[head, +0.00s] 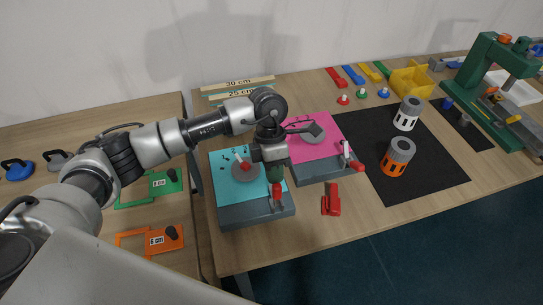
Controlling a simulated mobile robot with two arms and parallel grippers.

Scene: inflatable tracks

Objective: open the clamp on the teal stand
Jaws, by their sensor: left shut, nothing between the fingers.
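The teal stand (225,194) is a teal-topped grey block near the table's front left. A round grey disc with a red piece (244,166) sits on its top. The clamp (277,204) is at the stand's front right, with a red handle (277,189) and a metal base. My left gripper (275,176) points down over the right part of the stand. Its fingers are shut and empty, just above or beside the red handle; I cannot tell if they touch. The gripper hides part of the clamp, so its open or closed state is unclear. My right gripper is not in view.
A pink stand (314,149) with its own red-handled clamp (347,157) stands just behind right. A red piece (331,200) lies on the table in front. A black mat (430,165) holds two grey-topped cylinders. A green press (487,65) stands at right.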

